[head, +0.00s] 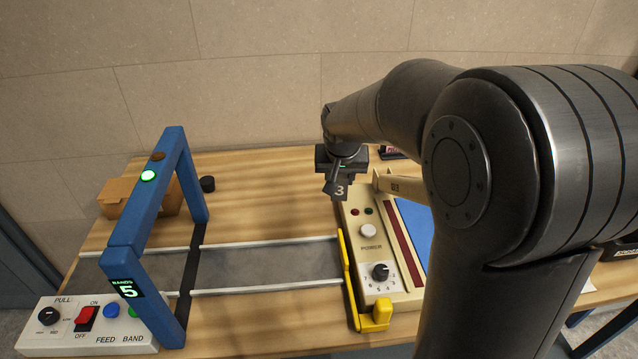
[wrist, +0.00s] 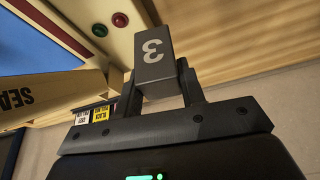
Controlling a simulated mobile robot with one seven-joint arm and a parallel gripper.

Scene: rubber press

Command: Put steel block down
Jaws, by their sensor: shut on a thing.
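The steel block (wrist: 154,65) is a grey block marked with a white "3". In the wrist view it sits between the two fingers of my gripper (wrist: 158,85), which is shut on it. In the head view the block (head: 338,189) hangs under my gripper (head: 340,172), just behind the far end of the cream control panel (head: 368,245). The block looks held above the wooden table. I cannot tell the exact gap beneath it.
The panel carries a white power button, a black dial and a yellow guard (head: 349,280). A cream sealer arm (wrist: 52,97) is close beside my gripper. A blue frame (head: 150,190) spans the grey belt (head: 265,266) at left. Bare wood (head: 265,185) lies left of the block.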

